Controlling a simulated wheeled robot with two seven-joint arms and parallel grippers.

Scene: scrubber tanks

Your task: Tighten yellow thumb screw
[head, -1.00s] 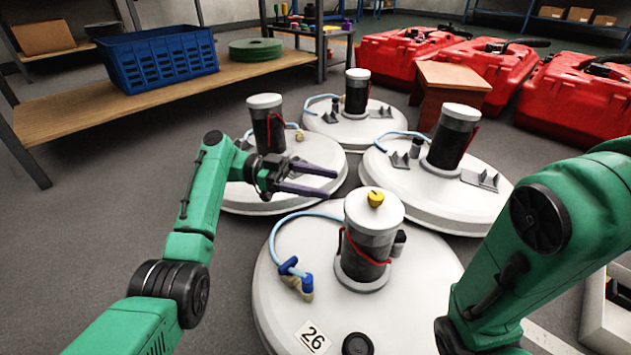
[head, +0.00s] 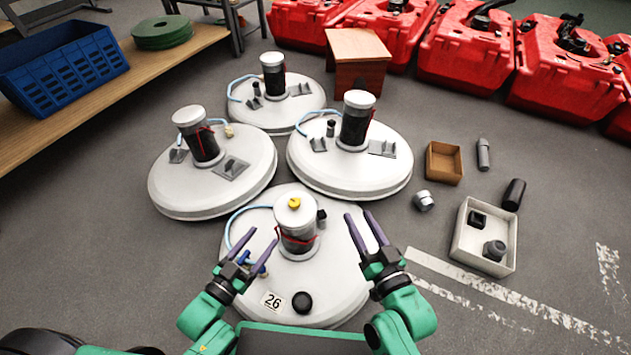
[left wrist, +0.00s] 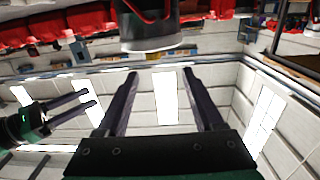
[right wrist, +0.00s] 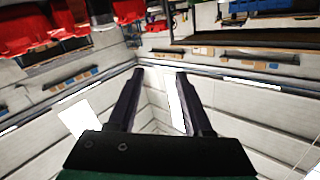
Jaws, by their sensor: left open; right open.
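The yellow thumb screw (head: 294,203) sits on top of the white cap of the canister (head: 297,222) on the nearest white tank lid (head: 340,290), which carries a label reading 26. My left gripper (head: 262,246) is open and empty to the left of the canister, over the lid. My right gripper (head: 358,218) is open and empty to the right of the canister. Both grippers stand apart from the screw. The left wrist view shows its open fingers (left wrist: 160,85) with a dark canister beyond them. The right wrist view shows its fingers (right wrist: 160,80) open and empty.
Three similar lids stand behind, such as the left one (head: 170,200). A white box (head: 460,245), a small brown box (head: 443,163) and loose parts lie on the floor at right. Red tanks (head: 465,60) line the back. A shelf with a blue basket (head: 62,72) is at left.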

